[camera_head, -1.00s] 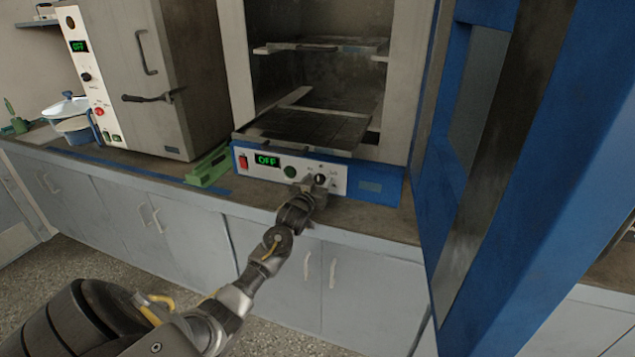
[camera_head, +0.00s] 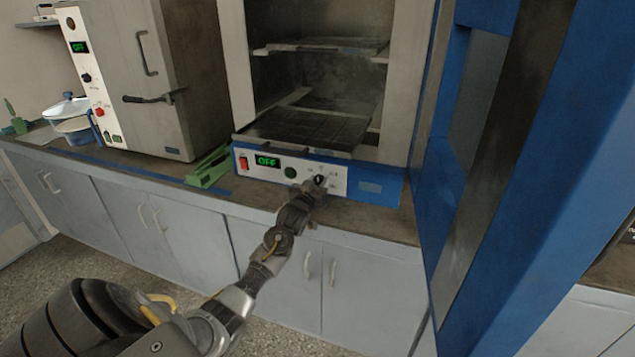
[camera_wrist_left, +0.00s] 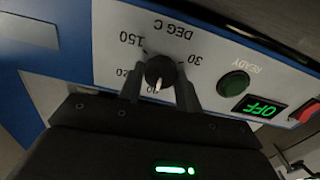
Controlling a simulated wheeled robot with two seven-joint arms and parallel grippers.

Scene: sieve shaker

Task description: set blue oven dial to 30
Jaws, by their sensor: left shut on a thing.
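The blue oven (camera_head: 380,190) stands open on the counter, with a white control panel (camera_head: 268,174) along its lower front. Its black dial (camera_wrist_left: 160,70) sits between the fingers of my left gripper (camera_wrist_left: 161,88), which is shut on it. In the head view the left gripper (camera_head: 317,187) covers part of the dial. The wrist view shows the panel upside down, with 150, 30 and 120 readable around the dial. The dial's white mark points down in that view, toward a partly hidden number and away from 30. My right gripper is not in view.
The panel's display (camera_head: 268,161) reads OFF, beside a red switch (camera_head: 243,162) and a green READY light (camera_head: 290,172). The open blue door (camera_head: 520,200) stands close on the right. A green object (camera_head: 208,168) lies left of the oven, near another grey oven (camera_head: 150,80).

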